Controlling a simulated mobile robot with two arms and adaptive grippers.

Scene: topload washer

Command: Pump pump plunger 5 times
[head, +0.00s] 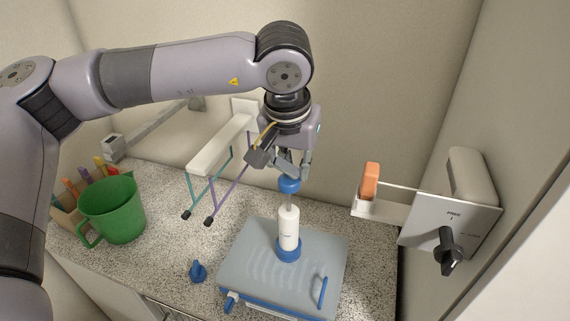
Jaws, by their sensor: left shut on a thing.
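The pump (288,228) is a white upright cylinder on a blue base, standing on a grey-blue lidded box. Its blue plunger knob (289,186) sits on a thin rod that shows above the white cylinder. My left gripper (291,176) comes from above, pointing down, with its fingers closed at the top of the blue knob. The fingers hide part of the knob's top. My right gripper is not in view.
The box (250,262) has a blue handle on its lid. A green mug (112,208) stands at the left, and a small blue object (198,271) lies left of the box. A wall shelf holds an orange block (370,181) beside a panel with a black knob (447,250).

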